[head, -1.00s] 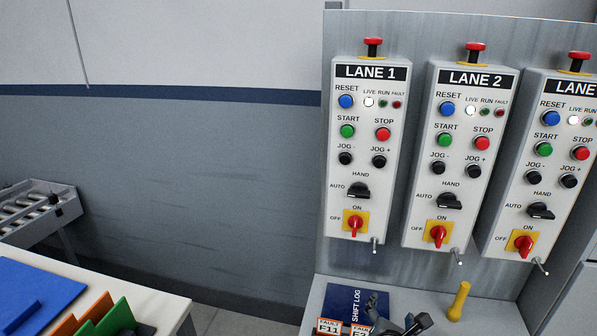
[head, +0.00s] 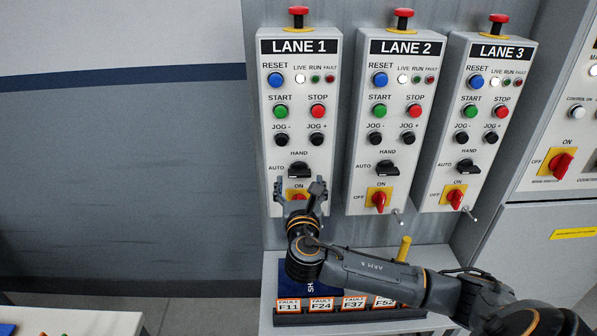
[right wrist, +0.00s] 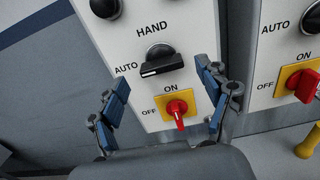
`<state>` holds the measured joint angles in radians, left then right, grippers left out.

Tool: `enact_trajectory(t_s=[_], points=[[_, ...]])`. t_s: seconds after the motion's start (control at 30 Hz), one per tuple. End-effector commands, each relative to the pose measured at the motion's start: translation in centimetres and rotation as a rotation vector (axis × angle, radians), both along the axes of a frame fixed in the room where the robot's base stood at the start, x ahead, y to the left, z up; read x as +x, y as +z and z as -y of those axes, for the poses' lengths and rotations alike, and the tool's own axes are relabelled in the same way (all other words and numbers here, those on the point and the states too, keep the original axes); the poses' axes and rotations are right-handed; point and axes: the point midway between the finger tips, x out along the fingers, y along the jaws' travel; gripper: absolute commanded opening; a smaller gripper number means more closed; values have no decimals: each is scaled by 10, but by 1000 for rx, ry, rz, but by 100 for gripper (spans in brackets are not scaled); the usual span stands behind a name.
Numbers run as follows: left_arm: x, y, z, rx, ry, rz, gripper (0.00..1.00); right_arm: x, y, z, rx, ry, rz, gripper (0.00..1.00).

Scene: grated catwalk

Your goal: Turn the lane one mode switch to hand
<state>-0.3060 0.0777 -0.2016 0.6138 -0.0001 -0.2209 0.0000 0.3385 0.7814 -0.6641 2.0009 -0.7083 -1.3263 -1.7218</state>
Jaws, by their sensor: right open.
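The lane 1 mode switch (head: 299,170) is a black selector knob on the LANE 1 box (head: 286,108), below the HAND label. Its handle lies nearly level, with the white-marked end toward AUTO; it also shows in the right wrist view (right wrist: 160,62). My right gripper (head: 299,186) is open and empty in front of the lower part of this box, just below the switch in the head view. In the right wrist view its fingers (right wrist: 161,78) stand apart on either side of the switch and the red ON/OFF switch (right wrist: 176,108). My left gripper is out of view.
The LANE 2 box (head: 387,110) and LANE 3 box (head: 480,110) stand close to the right with the same controls. A ledge below holds a rack of fault cards (head: 321,304) and a yellow handle (head: 404,247). Bare wall lies to the left.

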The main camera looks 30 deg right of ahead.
Motion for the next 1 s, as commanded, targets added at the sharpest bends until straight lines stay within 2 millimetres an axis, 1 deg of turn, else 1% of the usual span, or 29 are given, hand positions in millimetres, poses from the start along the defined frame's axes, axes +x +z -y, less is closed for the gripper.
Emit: enact_trajectory(t_s=[0.03,0.1,0.2,0.33,0.57,0.6,0.67,0.7,0.77,0.8,0.87,1.0], points=[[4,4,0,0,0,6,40,7,2,5,-1,-3,-1,77],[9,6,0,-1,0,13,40,15,2,10,-1,-2,-1,77],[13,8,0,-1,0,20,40,23,1,14,1,-1,1,77],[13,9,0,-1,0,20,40,28,0,17,1,1,0,77],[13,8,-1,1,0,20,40,28,-1,17,1,1,0,77],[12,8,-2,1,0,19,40,28,-1,17,1,1,0,75],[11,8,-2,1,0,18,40,28,-1,17,1,1,0,63],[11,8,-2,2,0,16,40,28,-1,17,1,1,0,55],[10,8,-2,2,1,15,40,28,-1,17,1,1,0,43],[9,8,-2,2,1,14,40,28,-1,17,1,1,0,35],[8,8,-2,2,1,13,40,28,-1,17,1,1,0,23],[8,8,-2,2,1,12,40,28,-1,17,3,1,1,23]])
